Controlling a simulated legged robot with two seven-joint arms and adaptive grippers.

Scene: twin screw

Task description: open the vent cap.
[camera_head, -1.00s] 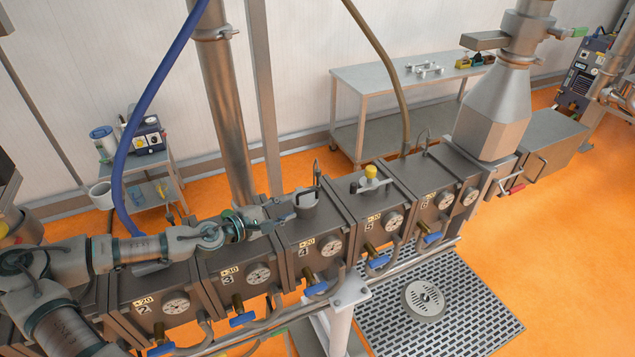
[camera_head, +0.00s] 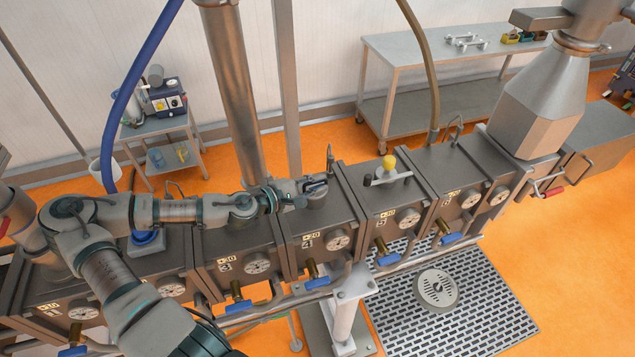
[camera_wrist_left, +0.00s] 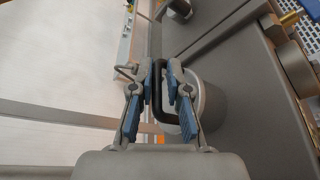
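The vent cap (camera_head: 315,191) is a grey round cap with a dark handle on top, on the housing marked 4 in the head view. It looks seated on the housing. My left gripper (camera_head: 292,193) reaches it from the left. In the left wrist view the blue-padded fingers of my left gripper (camera_wrist_left: 160,68) stand on either side of the dark handle bar. The grey cap (camera_wrist_left: 213,105) shows to the right, partly behind a finger. A small gap shows between the bar and the right finger; contact on the left side is unclear. My right gripper is out of view.
A yellow-topped fitting (camera_head: 387,167) stands on the housing to the right. A thin upright rod rises just behind the cap. A steel column (camera_head: 232,95) and a blue hose (camera_head: 140,85) stand behind the row of housings. Blue-handled valves (camera_head: 318,281) line the front.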

